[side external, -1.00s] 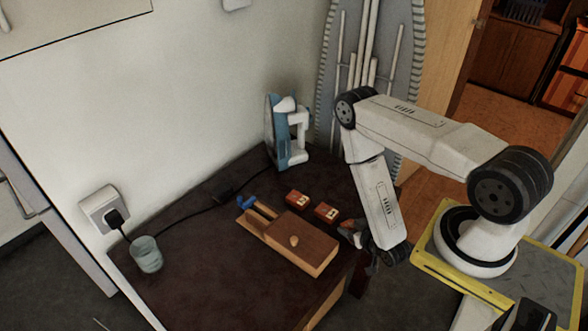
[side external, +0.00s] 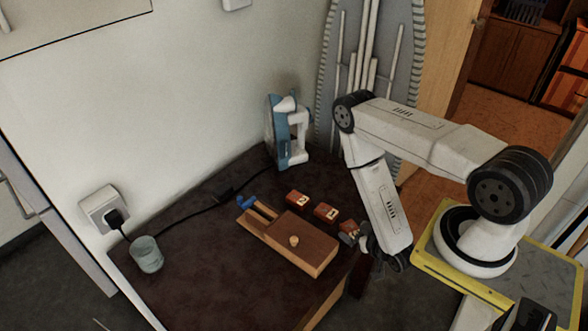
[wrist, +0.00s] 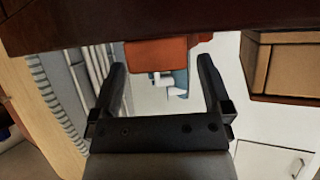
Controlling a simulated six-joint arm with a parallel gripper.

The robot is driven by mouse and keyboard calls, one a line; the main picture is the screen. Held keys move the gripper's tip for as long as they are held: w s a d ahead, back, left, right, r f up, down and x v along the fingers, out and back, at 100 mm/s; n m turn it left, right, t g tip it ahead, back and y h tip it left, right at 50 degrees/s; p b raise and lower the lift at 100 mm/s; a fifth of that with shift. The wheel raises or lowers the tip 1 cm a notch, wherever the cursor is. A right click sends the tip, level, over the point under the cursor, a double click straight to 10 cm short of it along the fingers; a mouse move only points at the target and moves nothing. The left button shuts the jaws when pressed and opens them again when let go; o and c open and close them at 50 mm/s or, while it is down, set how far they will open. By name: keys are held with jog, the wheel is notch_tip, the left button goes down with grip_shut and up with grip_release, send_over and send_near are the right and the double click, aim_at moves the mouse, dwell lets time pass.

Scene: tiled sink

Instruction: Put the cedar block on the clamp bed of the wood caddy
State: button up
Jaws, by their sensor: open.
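The wood caddy (side external: 312,257) lies on the dark table, with a round knob on its thick end and a blue clamp (side external: 246,202) at its narrow far-left end. Two small reddish blocks with pale labels, one (side external: 297,200) and another (side external: 326,213), sit behind it. A third reddish block (side external: 348,228) is partly hidden beside my gripper (side external: 357,238). I cannot tell which is cedar. In the wrist view my gripper (wrist: 162,68) is open and empty. A reddish block (wrist: 160,48) is just ahead, between the fingertips' lines.
An upright blue-and-white iron (side external: 287,133) stands at the back, its cord running to a wall socket (side external: 104,210). A glass (side external: 147,254) is at the left. The table front left of the caddy is clear. The wrist view also shows the caddy's wooden side (wrist: 290,68) at right.

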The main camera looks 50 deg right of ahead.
jog(key=shift+v, duration=2.7)
jog(key=shift+w+d, duration=0.1)
jog(key=w+r, duration=0.1)
jog(key=w, duration=0.2)
jog(key=w+r+g+y, duration=0.1)
jog(key=w, duration=0.2)
jog(key=w+r+g, duration=0.1)
jog(key=w, duration=0.2)
jog(key=shift+w+a+r+n+y, duration=0.2)
jog(key=shift+n+y, duration=0.1)
jog(key=shift+n, duration=0.1)
jog(key=a+r+n+g+y, duration=0.1)
jog(key=a+r+n+g, duration=0.1)
jog(key=r, duration=0.8)
jog(key=a+r+n+g+y, duration=0.1)
jog(key=a+r+g, duration=0.3)
jog(key=r, duration=0.7)
jog(key=shift+s+a+r+n+y, duration=0.15)
jog(key=shift+s+a+n+y, duration=0.25)
jog(key=shift+y, duration=0.1)
jog(key=shift+s+r+g, duration=0.3)
jog(key=shift+g, duration=0.1)
